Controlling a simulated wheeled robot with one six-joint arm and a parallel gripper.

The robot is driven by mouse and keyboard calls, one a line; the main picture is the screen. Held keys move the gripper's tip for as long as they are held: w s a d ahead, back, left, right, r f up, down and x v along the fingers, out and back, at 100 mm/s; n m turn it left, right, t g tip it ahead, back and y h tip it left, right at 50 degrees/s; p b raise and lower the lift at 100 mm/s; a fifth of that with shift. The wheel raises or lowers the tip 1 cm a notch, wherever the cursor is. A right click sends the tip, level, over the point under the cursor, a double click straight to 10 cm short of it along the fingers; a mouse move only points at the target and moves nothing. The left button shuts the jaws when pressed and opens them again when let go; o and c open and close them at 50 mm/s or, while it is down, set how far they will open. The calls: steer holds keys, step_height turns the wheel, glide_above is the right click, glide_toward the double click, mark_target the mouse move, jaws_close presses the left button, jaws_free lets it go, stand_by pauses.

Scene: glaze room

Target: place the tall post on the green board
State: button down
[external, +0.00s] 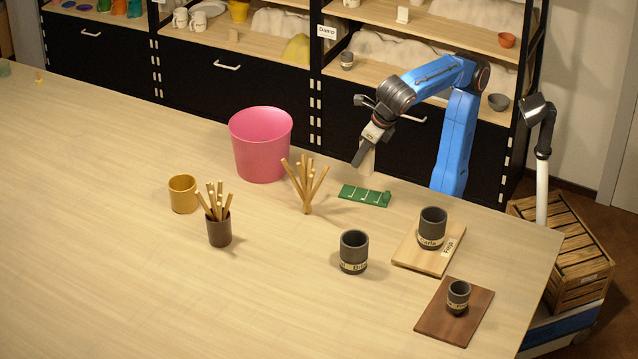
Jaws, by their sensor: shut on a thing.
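My gripper (361,153) points down above the table, just above and slightly left of the green board. It is shut on a pale, narrow thing (369,161), which looks like the post; the fingers hide part of it. Its lower end appears above the board, apart from it. The green board (364,195) lies flat on the table, with white marks on it and a small green raised piece (387,196) at its right end.
A pink bucket (261,147) and a bundle of sticks (306,187) stand left of the board. Grey cups (354,252) (432,228) (458,297) stand in front, two on wooden boards. A yellow cup (183,195) and stick holder (219,231) are farther left.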

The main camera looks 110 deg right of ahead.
mark_target(373, 157)
steer(key=shift+f, duration=3.95)
steer(key=shift+f, duration=0.15)
steer(key=c, duration=1.4)
jaws_free()
steer(key=shift+o, duration=0.2)
steer(key=v, duration=1.2)
